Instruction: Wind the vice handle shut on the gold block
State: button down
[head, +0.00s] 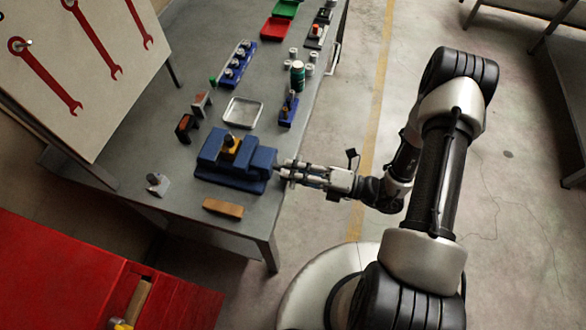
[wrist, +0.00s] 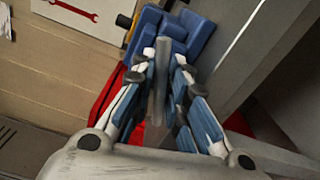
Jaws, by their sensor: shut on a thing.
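The blue vice (head: 258,160) sits on the grey workbench near its right edge in the head view. The gold block (head: 229,153) stands between its jaws with a dark piece on top; I cannot tell whether both jaws touch it. My gripper (head: 281,169) reaches in from the right at the vice's right end. In the wrist view the vice (wrist: 176,28) is ahead at the top, and my gripper (wrist: 163,62) is shut on the grey bar of the vice handle (wrist: 160,85). In the head view my fingers mostly hide the handle.
A wooden block (head: 222,208) lies in front of the vice. A metal tray (head: 243,112), a blue holder (head: 288,110) and a green can (head: 297,74) stand behind it. A grey piece (head: 157,184) is left. The floor right of the bench (head: 330,228) is clear.

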jog(key=n, duration=1.1)
jog(key=shift+b, duration=0.4)
jog(key=shift+n+b, duration=0.35)
jog(key=shift+n, duration=1.55)
jog(key=c, duration=1.5)
grip_release()
